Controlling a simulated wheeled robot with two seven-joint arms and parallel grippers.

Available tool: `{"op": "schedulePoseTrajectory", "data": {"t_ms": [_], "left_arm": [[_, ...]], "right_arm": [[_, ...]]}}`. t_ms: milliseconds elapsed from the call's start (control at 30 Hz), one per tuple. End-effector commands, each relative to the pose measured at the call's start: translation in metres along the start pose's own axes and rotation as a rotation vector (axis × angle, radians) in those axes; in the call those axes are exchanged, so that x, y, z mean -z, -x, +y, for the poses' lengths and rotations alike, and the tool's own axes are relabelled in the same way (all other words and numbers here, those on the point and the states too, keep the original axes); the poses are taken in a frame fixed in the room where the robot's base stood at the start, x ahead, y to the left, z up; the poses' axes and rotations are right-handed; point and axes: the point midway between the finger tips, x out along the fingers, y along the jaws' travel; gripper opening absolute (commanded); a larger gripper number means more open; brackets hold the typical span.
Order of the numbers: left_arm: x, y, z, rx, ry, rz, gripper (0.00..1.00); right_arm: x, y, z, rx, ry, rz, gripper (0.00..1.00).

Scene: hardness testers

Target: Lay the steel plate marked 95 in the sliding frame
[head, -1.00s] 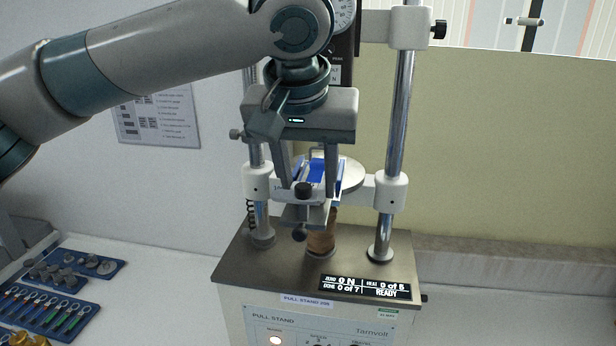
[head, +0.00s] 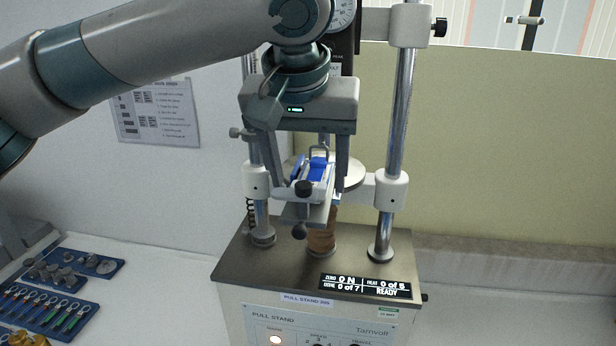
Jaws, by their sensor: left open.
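The sliding frame (head: 318,191) is a small pale metal holder with blue parts (head: 318,167), mounted in the middle of the pull stand. A thin grey loop stands up at its back. My left gripper (head: 308,184) points down over the frame, open, with one finger on each side of it. A steel plate marked 95 cannot be made out. No 95 can be read, and the fingers and dark knobs hide part of the frame. My right gripper is not in view.
The pull stand (head: 240,268) has two chrome columns and a display reading READY. A round pale disc (head: 354,173) sits behind the frame. Blue trays with metal pieces (head: 90,263) and coloured-handled tools (head: 45,311) lie at lower left. The bench at right is clear.

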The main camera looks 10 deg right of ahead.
Motion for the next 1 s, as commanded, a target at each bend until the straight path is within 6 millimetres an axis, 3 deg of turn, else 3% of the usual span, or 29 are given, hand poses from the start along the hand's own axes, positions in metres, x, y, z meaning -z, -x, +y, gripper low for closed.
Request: {"op": "schedulePoseTrajectory", "data": {"t_ms": [267,700,1000], "left_arm": [[-0.001,0.039,0.0,-0.001,0.001,0.004,0.63],[-0.001,0.127,0.0,-0.001,0.001,0.002,0.63],[-0.001,0.161,0.0,-0.001,-0.001,0.0,0.63]], "right_arm": [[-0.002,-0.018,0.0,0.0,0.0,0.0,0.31],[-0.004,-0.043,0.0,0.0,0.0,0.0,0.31],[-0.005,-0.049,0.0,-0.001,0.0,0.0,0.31]]}}
